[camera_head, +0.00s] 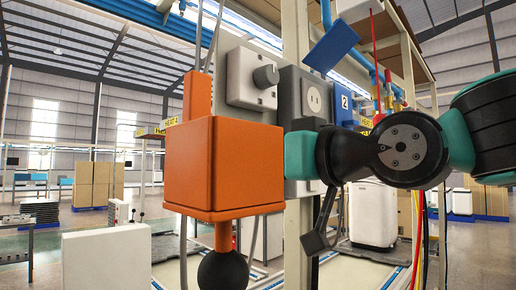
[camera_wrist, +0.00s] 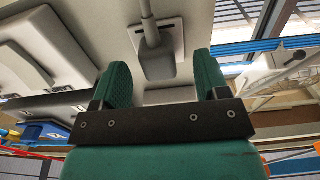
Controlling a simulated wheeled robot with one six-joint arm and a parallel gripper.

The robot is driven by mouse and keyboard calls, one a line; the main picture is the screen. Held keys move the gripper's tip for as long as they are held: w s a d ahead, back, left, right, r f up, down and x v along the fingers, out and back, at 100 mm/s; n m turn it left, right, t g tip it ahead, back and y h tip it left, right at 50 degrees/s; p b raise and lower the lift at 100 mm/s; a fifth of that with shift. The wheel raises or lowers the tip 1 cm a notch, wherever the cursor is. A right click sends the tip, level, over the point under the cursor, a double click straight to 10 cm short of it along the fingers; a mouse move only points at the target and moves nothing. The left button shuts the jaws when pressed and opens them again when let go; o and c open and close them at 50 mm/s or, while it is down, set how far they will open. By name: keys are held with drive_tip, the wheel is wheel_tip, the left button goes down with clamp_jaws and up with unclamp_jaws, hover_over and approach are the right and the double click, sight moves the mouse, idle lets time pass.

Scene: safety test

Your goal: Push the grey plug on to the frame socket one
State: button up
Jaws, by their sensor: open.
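My gripper has green fingers, seen in the head view (camera_head: 300,155) behind the orange box's right side. In the wrist view the open fingers (camera_wrist: 161,70) stand apart with nothing visibly clamped. A grey block with a stem or cord, seemingly the grey plug (camera_wrist: 158,66), lies in line with the gap, beyond the fingers, against a light plate. I cannot tell its distance. In the head view a dark grey block on a thin stem (camera_head: 314,242) hangs below the gripper; I cannot tell whether it is the same thing. A grey socket panel (camera_head: 315,98) is above the fingers. No "one" label is readable.
A large orange box (camera_head: 222,165) fills the near centre and hides part of the fingers. A grey knob box (camera_head: 252,78) and a blue unit marked 2 (camera_head: 345,102) flank the socket panel. Coloured cables hang below my arm. A white box (camera_head: 105,258) stands lower left.

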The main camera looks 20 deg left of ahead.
drive_tip(key=shift+x, duration=1.05)
drive_tip(key=shift+b, duration=0.3)
idle(0.6)
clamp_jaws()
drive_tip(key=b+v, duration=0.3)
drive_tip(key=v, duration=0.3)
drive_tip(key=shift+b, duration=0.35)
idle(0.9)
